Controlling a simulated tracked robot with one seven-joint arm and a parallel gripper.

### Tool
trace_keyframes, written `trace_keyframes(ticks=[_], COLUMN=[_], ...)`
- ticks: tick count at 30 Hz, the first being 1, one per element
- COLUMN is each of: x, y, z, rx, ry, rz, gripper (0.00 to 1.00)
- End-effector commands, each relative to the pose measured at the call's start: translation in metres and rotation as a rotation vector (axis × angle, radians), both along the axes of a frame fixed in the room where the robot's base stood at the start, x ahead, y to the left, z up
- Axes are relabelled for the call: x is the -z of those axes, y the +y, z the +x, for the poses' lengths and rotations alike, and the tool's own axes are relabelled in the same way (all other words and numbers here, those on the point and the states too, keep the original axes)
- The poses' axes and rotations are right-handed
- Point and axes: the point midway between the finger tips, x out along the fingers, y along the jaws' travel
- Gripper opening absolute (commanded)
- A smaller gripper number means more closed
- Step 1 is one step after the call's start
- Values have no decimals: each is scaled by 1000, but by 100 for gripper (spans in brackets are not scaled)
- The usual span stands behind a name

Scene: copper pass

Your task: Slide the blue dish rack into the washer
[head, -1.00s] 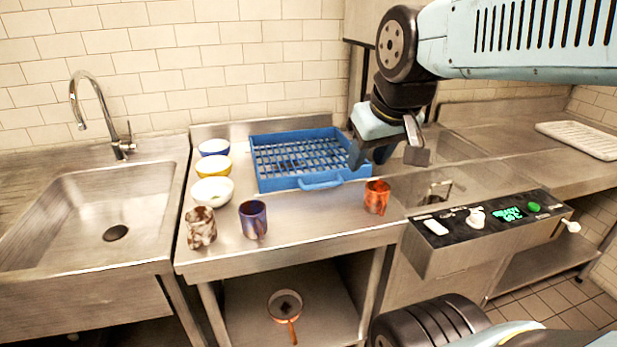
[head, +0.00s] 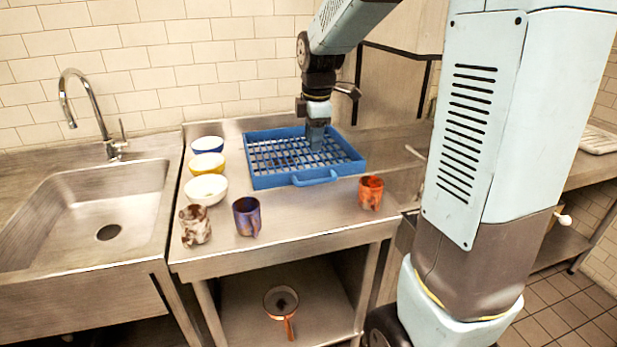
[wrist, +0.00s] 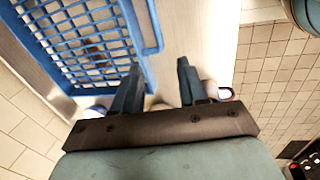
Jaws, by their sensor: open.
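The blue dish rack (head: 259,180) lies flat and empty on the steel counter, its handle (head: 316,178) toward the front. The wrist view shows its slatted floor and handle (wrist: 153,30) at the left. My gripper (head: 316,146) appears over the rack's right part in the head view; its height above the rack is hard to tell. In the wrist view the fingers (wrist: 158,82) are apart, with nothing between them; the left finger overlaps the rack's edge in the picture. The washer area (head: 392,95) is right of the rack, largely hidden by my arm.
White, yellow and blue bowls (head: 206,188) stand left of the rack. A brown-white mug (head: 195,226) and purple mug (head: 247,217) stand in front. An orange mug (head: 370,192) stands near the rack's front right corner. A sink (head: 85,210) is at left.

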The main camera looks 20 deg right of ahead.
Motion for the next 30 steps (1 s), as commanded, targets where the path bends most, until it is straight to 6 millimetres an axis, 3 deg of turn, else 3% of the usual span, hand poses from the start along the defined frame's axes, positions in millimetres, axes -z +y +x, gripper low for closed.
trace_keyframes(ticks=[8, 24, 30], x=[17, 106, 130], y=[0, 1, 1], z=[11, 27, 32], rx=[-59, -55, -56], ry=[14, 14, 12], rz=[-10, -10, -10], gripper=[42, 42, 42])
